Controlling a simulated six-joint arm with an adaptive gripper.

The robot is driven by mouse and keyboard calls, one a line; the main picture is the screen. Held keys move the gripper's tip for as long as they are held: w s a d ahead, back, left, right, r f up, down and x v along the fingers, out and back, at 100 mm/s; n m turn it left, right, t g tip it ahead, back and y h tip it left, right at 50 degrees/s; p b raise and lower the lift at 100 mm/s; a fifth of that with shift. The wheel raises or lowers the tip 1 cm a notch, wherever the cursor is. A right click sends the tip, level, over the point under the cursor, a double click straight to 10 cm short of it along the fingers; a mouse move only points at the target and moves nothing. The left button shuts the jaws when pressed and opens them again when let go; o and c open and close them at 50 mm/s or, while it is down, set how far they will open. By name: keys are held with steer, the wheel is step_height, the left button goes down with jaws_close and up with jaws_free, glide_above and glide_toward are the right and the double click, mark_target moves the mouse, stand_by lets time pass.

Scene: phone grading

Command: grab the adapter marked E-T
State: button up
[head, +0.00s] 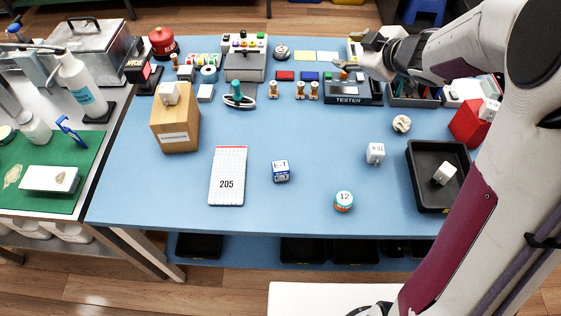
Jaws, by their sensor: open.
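A small white cube adapter (280,171) with dark blue markings sits on the blue table, right of the white pad marked 205. Its top lettering looks like E-T, though it is small. Another white cube adapter (376,153) with fainter lettering stands farther right. More white cubes rest on the cardboard box (168,93), in the black tray (445,173) and on the red box (488,109); their markings are too small to read. My gripper (350,66) is open at the back right, above the tester, far from the E-T adapter.
The white pad (228,180) and a round tin marked 12 (343,201) lie on either side of the E-T adapter. The tester (352,92) and several small tools line the back. A black tray (413,178) stands at the right. The table around the adapter is clear.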

steer(key=s+a+f+n+g+y, duration=0.1)
steer(key=a+f+n+g+y, duration=0.2)
steer(key=a+f, duration=0.3)
steer(key=n+g+y, duration=0.4)
steer(key=g+y, duration=0.1)
steer(key=g, duration=0.5)
glide_toward(281, 171)
steer(key=shift+w+a+f, duration=0.75)
steer(key=shift+a+f, duration=0.3)
steer(key=shift+f, duration=0.1)
steer(key=shift+a, duration=0.1)
steer(key=shift+x, duration=2.5)
steer(key=shift+r, duration=0.1)
steer(key=c, duration=1.1)
